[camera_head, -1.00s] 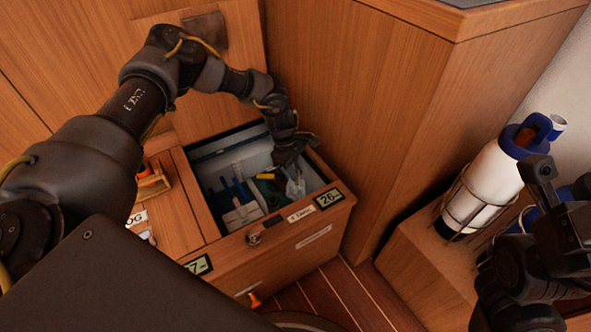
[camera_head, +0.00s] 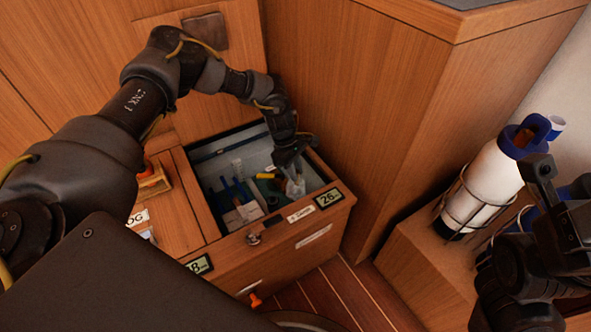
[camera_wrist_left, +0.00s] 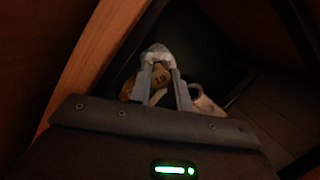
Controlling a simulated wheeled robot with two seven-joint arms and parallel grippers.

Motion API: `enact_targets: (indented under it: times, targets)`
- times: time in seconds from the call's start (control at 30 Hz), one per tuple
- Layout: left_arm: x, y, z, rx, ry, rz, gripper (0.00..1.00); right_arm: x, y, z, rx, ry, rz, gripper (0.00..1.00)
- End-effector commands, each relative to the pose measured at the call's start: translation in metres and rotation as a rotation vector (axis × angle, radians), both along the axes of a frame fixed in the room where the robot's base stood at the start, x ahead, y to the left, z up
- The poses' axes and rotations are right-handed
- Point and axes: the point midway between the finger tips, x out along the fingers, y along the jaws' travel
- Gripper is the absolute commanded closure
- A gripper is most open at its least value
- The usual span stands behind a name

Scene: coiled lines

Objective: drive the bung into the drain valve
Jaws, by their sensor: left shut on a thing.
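My left gripper (camera_head: 293,178) reaches down into an open wooden locker (camera_head: 213,215), at its right side. In the left wrist view my left gripper (camera_wrist_left: 166,92) is shut on a small tan piece (camera_wrist_left: 157,86) with dark figures on it. A pale, whitish lump (camera_wrist_left: 157,55) is just beyond the fingertips. I cannot tell whether the tan piece is the bung. The drain valve cannot be made out. My right gripper (camera_head: 541,168) is at the right edge, and its jaws cannot be read.
Blue-handled tools (camera_head: 234,190) and a yellow item (camera_head: 267,176) lie in the locker. A display (camera_head: 328,198) reads 26; another (camera_head: 198,265) ends in 8. A white bottle (camera_head: 492,175) with a blue top stands in a wire holder at right. Tall wooden panels flank the locker.

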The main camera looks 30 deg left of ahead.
Motion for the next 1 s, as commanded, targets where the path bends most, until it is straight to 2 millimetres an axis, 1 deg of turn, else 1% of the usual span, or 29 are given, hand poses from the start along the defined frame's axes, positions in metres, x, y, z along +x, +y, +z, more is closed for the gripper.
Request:
enact_targets:
  times: [0.03, 0.37, 0.67, 1.0]
  targets:
    - [0.0000, 0.0001, 0.0023, 0.000, 0.000, 0.000, 1.00, 0.0000, 0.0000, 0.0027, 0.000, 0.000, 0.000, 0.09]
    - [-0.0001, 0.0002, 0.0018, 0.000, 0.000, 0.000, 1.00, 0.0000, 0.0000, 0.0026, 0.000, 0.000, 0.000, 0.09]
    - [-0.0002, 0.0004, 0.0028, 0.005, 0.000, 0.000, 1.00, 0.0000, 0.0000, 0.0081, 0.000, 0.000, 0.000, 0.09]
    - [-0.0003, 0.0004, 0.0018, 0.005, 0.000, 0.000, 1.00, 0.0000, 0.0001, 0.0075, 0.000, 0.000, 0.000, 0.09]
